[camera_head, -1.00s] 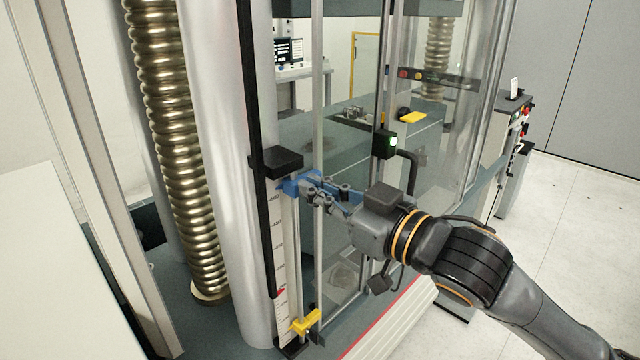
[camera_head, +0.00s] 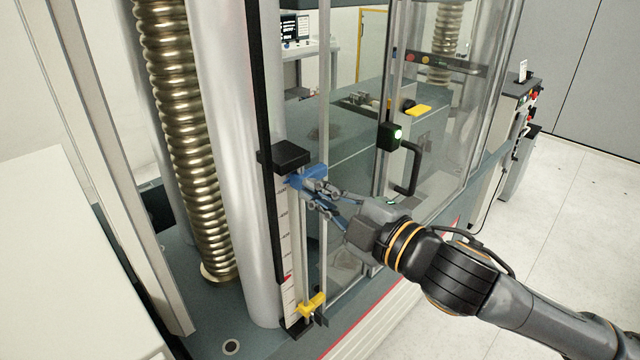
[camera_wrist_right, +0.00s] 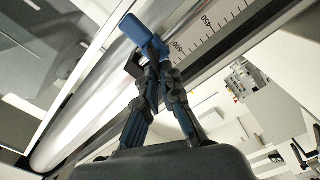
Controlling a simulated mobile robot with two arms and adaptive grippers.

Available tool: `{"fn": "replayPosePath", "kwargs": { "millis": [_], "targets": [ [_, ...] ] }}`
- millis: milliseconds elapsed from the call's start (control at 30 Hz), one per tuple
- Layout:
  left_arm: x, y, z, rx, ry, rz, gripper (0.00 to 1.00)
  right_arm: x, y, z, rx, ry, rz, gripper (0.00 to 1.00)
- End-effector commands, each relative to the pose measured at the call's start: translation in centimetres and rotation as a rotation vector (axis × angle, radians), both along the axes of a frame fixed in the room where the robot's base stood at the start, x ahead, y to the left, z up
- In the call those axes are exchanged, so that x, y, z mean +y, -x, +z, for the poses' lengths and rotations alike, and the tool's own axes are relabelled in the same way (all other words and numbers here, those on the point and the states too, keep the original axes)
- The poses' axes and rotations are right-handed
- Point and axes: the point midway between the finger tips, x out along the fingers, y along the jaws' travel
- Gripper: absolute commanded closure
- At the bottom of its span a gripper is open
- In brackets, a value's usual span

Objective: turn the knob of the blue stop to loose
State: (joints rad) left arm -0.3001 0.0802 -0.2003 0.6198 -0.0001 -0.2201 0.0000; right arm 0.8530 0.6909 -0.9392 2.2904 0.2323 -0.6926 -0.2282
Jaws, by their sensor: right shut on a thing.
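The blue stop (camera_head: 305,177) sits on the upright rail beside the scale, just below a black block. It also shows in the right wrist view (camera_wrist_right: 134,29), at the top near the scale marks. My right gripper (camera_head: 314,190) is at the stop's front right end, its fingers close together. In the wrist view its fingertips (camera_wrist_right: 154,72) are shut at a small dark knob (camera_wrist_right: 134,65) next to the blue body. The fingers hide most of the knob, so its turn angle cannot be told. My left gripper is not in view.
The black block (camera_head: 285,155) is close above the blue stop. A yellow stop (camera_head: 312,304) is low on the same rail. The scale (camera_head: 285,236) and a thick metal column (camera_head: 235,200) stand to the left. A clear door with a black handle (camera_head: 408,170) is to the right.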

Motion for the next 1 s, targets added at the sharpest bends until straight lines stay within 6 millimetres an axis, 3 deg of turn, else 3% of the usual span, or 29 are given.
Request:
{"fn": "replayPosePath", "kwargs": {
  "millis": [500,1000],
  "targets": [
    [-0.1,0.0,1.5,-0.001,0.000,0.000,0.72,0.2,0.2,-0.6,-0.275,0.275,0.001,1.00],
    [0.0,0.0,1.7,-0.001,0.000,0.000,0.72,0.2,0.2,-0.8,-0.352,0.350,0.001,1.00]
  ]
}}
